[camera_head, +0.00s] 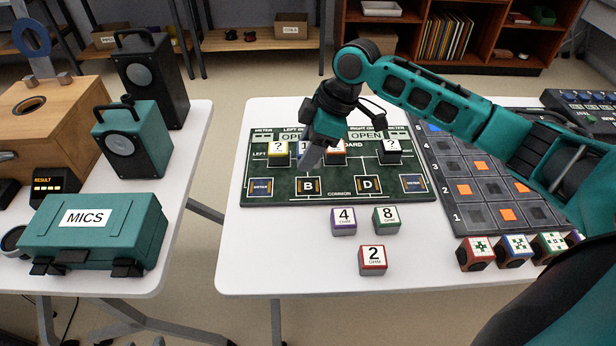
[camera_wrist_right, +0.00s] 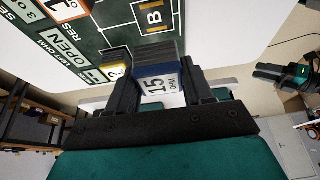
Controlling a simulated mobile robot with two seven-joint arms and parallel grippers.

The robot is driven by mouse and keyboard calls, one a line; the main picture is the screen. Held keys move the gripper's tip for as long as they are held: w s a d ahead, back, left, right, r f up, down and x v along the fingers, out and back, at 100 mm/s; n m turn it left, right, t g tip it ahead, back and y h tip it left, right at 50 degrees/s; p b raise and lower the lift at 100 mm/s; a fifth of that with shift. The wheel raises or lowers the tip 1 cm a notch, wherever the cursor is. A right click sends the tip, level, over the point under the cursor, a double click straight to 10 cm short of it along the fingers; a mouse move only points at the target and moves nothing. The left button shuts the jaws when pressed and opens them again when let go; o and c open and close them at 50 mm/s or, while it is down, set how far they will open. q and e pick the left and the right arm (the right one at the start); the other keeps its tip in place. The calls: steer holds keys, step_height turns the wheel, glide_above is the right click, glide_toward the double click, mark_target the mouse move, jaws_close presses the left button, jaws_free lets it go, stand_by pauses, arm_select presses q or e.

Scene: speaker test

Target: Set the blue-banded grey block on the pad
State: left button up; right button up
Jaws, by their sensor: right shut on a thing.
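The blue-banded grey block (camera_wrist_right: 158,86), marked 15 OHM, is between the fingers of my right gripper (camera_wrist_right: 155,95) in the wrist view. In the head view, my right gripper (camera_head: 312,152) is over the dark green board (camera_head: 290,200), and part of the block (camera_head: 302,148) shows beside a finger. I cannot tell whether the block touches the board. Square pads lie along the board's front, including those marked B (camera_head: 308,186) and D (camera_head: 368,185). A black and teal thing (camera_wrist_right: 285,76) at the right of the wrist view looks like my left gripper; its jaws are unclear.
A yellow-banded block (camera_head: 279,148), an orange one (camera_head: 336,147) and a question-mark block (camera_head: 391,146) stand on the board. Loose blocks 4 (camera_head: 343,220), 8 (camera_head: 386,219) and 2 (camera_head: 372,259) stand before it. A grid panel (camera_head: 490,190) lies right; the white table's front left is clear.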

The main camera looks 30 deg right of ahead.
mark_target(302, 187)
step_height(302, 187, down, 7)
steer(key=shift+r+b, duration=0.1)
steer(key=shift+b, duration=0.5)
steer(key=shift+f, duration=0.25)
steer(key=o, duration=1.1)
steer(key=shift+f, duration=0.15)
steer(key=shift+c, duration=0.2)
steer(key=p+v, duration=0.2)
steer(key=v, duration=1)
steer(key=shift+r, duration=0.2)
